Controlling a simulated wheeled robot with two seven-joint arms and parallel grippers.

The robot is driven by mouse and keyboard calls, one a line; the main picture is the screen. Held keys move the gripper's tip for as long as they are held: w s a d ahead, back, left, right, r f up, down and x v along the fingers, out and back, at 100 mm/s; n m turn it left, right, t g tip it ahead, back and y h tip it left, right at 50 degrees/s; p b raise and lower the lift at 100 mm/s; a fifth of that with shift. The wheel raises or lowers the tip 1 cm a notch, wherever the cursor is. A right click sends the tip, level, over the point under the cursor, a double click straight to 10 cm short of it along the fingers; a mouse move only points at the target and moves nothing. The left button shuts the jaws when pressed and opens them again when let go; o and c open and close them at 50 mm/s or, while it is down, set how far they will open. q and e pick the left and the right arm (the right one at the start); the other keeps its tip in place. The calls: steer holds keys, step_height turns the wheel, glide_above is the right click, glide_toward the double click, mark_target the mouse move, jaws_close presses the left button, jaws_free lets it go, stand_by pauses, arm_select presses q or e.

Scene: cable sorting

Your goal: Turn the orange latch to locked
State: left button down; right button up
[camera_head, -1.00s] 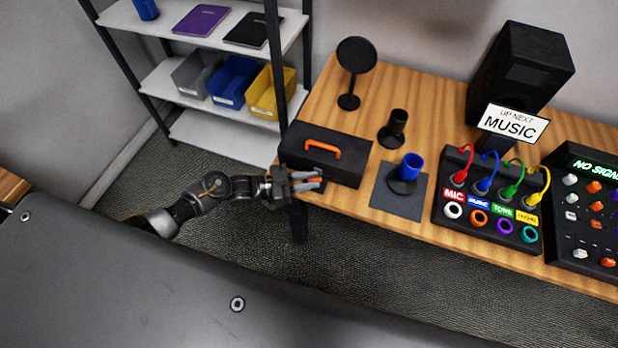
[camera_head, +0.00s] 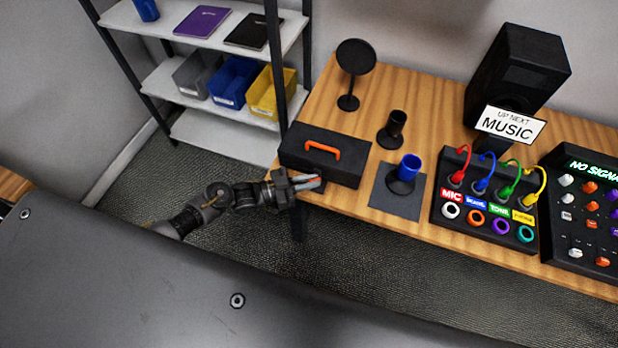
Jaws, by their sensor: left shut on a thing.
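A black case (camera_head: 340,172) with an orange carry handle (camera_head: 322,149) lies at the left end of the wooden table. My left gripper (camera_head: 308,183) is at the lower left front of the case, its fingers pointing right. Its fingers are shut close together at the spot where the orange latch sits. The latch is almost wholly hidden by the fingers, so its angle cannot be told. My right gripper is not in view.
A blue cup (camera_head: 410,167) on a stand rests on a dark mat (camera_head: 395,202) right of the case. Beyond are a black round-headed stand (camera_head: 356,58), a cable box (camera_head: 484,222), a speaker (camera_head: 515,70) and a mixer (camera_head: 585,215). A shelf (camera_head: 225,140) with bins stands behind left.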

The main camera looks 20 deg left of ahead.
arm_select(q)
steer(key=n+t, duration=0.1)
steer(key=n+t+y+p, duration=0.1)
steer(key=t+y+p, duration=0.1)
steer(key=shift+s+d+r+n, duration=0.2)
steer(key=shift+s+n, duration=0.05)
steer(key=shift+n, duration=0.15)
steer(key=n+t+y, duration=0.1)
steer(key=y, duration=0.1)
steer(key=n+t+y+p, duration=0.1)
steer(key=y, duration=0.1)
steer(key=shift+s+d+f+n+t, duration=0.1)
steer(key=shift+d+n+t, duration=0.05)
steer(key=shift+n+t, duration=0.2)
steer(key=n+t+y, duration=0.1)
steer(key=n+y, duration=0.1)
steer(key=y, duration=0.1)
steer(key=shift+d+f+n+t, duration=0.1)
steer(key=shift+d+n+t, duration=0.05)
steer(key=shift+n+t, duration=0.15)
steer(key=shift+d+n+t+y, duration=0.1)
steer(key=shift+n+t+y, duration=0.15)
steer(key=shift+n+y, duration=0.6)
steer(key=shift+n+t+y, duration=0.2)
steer(key=shift+n+y, duration=0.1)
steer(key=shift+y, duration=1.35)
steer(key=c, duration=1.8)
jaws_free()
steer(key=shift+o, duration=0.2)
